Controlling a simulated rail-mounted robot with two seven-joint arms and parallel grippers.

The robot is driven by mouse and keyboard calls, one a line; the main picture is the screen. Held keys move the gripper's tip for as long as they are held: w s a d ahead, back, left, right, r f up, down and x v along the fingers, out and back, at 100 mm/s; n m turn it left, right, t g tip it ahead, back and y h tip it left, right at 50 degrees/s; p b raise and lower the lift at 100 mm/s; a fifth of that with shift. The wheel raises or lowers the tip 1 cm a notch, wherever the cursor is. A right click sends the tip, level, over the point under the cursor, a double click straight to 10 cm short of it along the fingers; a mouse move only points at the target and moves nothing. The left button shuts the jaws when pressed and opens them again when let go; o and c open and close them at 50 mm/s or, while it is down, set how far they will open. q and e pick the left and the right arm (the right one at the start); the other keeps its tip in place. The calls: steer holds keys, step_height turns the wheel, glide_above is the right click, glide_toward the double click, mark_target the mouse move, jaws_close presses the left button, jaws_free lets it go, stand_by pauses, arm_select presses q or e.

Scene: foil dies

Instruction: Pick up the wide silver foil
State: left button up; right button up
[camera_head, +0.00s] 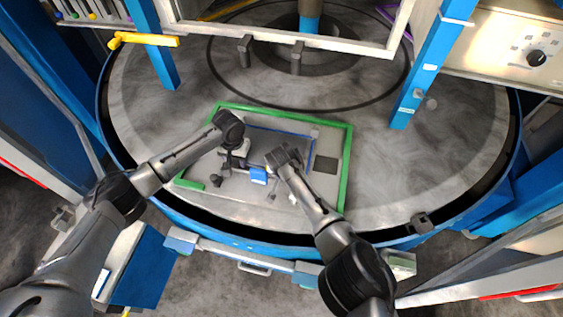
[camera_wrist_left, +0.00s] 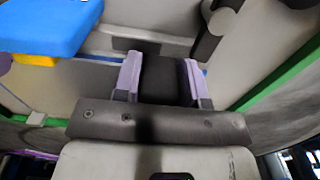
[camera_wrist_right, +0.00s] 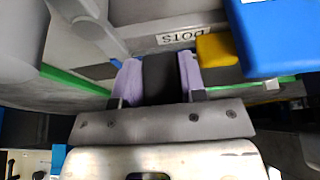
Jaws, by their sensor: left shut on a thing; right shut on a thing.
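A grey, silvery flat panel (camera_head: 266,142), which looks like the wide silver foil, lies inside the green frame on the round table. My left gripper (camera_head: 234,156) is at the panel's left side. My right gripper (camera_head: 281,159) is at its right side. In the left wrist view, the lavender fingers (camera_wrist_left: 160,77) stand close about a dark grey piece. In the right wrist view, the lavender fingers (camera_wrist_right: 156,77) do the same. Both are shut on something. The exact contact with the foil is hidden, and I cannot tell whether it is lifted.
A green frame (camera_head: 347,165) borders the work area. Blue posts (camera_head: 410,100) stand behind. The grey round table (camera_head: 440,150) is mostly clear.

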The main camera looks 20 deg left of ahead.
steer(key=shift+r, duration=0.15)
steer(key=shift+d, duration=0.2)
steer(key=w+d, duration=0.2)
steer(key=d, duration=0.8)
steer(key=w+d, duration=0.2)
steer(key=d, duration=0.7)
steer(key=w+d, duration=0.1)
steer(key=d, duration=0.9)
steer(key=shift+w+d+r, duration=0.1)
steer(key=shift+w+d, duration=0.25)
steer(key=shift+w, duration=0.05)
steer(key=shift+c, duration=0.3)
steer(key=shift+d+r, duration=0.1)
steer(key=shift+d, duration=0.2)
steer(key=shift+w+d+r, duration=0.1)
steer(key=shift+d+r, duration=0.2)
steer(key=shift+r, duration=3.15)
arm_select(q)
steer(key=o, duration=1.1)
